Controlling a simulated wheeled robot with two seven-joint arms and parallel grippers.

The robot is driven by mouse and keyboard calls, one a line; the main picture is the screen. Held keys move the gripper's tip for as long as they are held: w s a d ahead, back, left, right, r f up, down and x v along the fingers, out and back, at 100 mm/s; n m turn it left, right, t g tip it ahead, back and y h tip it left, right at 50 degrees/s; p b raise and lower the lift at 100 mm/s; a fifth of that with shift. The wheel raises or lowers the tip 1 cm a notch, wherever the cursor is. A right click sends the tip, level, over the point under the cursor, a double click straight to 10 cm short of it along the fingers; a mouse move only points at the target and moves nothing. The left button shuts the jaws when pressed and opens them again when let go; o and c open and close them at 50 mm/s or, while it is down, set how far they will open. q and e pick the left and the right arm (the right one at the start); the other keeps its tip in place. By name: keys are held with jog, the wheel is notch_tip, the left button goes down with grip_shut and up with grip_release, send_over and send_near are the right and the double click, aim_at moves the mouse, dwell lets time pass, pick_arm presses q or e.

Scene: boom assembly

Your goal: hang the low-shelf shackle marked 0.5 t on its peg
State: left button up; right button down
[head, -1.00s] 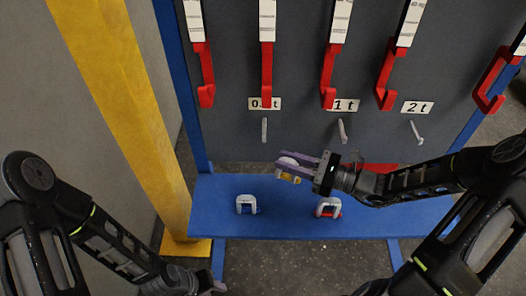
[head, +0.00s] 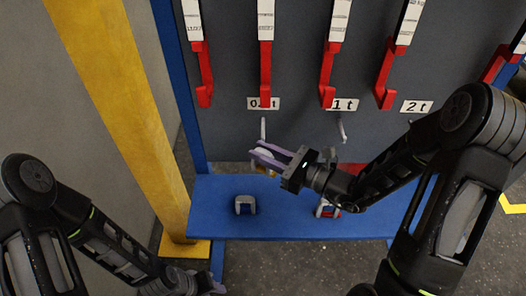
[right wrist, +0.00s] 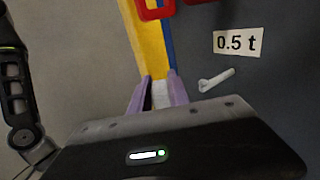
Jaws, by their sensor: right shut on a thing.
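My right gripper (head: 268,155) is shut on a pale shackle (head: 263,155) with a yellowish part, held above the blue shelf and just below the peg (head: 263,128) under the 0.5 t label (head: 263,103). In the right wrist view the held shackle (right wrist: 160,95) shows only as a pale patch between the purple fingers. There the peg (right wrist: 216,80) stands to the right of the fingers, apart from them, below the 0.5 t label (right wrist: 238,42). The held shackle's marking is not readable. My left gripper (head: 212,288) is low at the left; its jaws are unclear.
Two shackles stand on the blue shelf (head: 290,226): one at the left (head: 245,204) and one (head: 326,208) partly behind my right arm. Pegs under the 1 t (head: 341,130) and 2 t labels are on the grey board. Red hooks (head: 266,75) hang above. A yellow post (head: 120,110) stands left.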

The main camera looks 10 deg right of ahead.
jog(key=shift+w, duration=0.25)
